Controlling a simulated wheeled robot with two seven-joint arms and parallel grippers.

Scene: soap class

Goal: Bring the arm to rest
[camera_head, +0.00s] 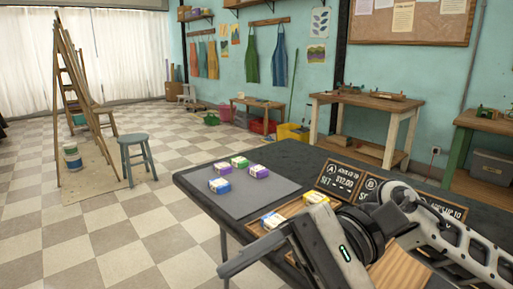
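My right arm comes in from the right, and its gripper (238,266) hangs over the near edge of the dark table (300,158), with a long grey finger reaching to the lower left. I see nothing between its fingers, but the gripper body hides part of them, so I cannot tell how far apart they are. My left arm and gripper are not in view.
Several small soap boxes (259,171) sit on a grey mat (262,197). More boxes (315,198) stand on wood beside the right gripper. Price signs (340,178) stand close behind it. Floor left of the table is clear up to a stool (136,141).

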